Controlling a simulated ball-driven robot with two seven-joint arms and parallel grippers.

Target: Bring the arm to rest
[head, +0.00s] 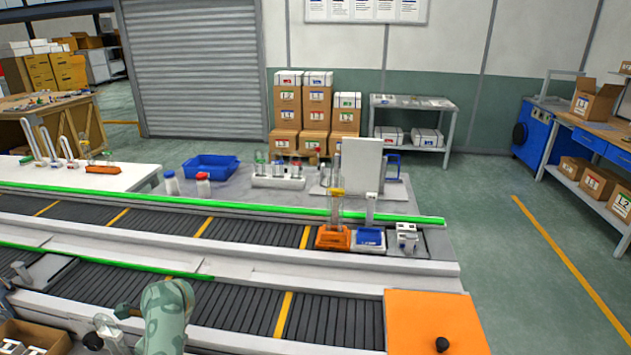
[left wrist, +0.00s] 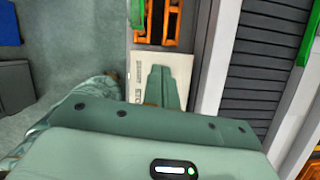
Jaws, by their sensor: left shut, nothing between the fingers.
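My left gripper (left wrist: 158,72) shows in the left wrist view with its two green fingers together and nothing between them. It is over a pale, lettered surface (left wrist: 188,68) beside the conveyor. In the head view a green patterned part of my arm (head: 167,315) rises at the bottom, in front of the near conveyor; no fingers can be made out there. My right gripper is in neither view.
The near conveyor (head: 240,305) runs across the front, with an orange panel (head: 430,325) at its right end. An orange holder (head: 333,238) and a blue holder (head: 370,239) stand on the far conveyor. An orange rack (left wrist: 165,22) lies beyond my left fingers.

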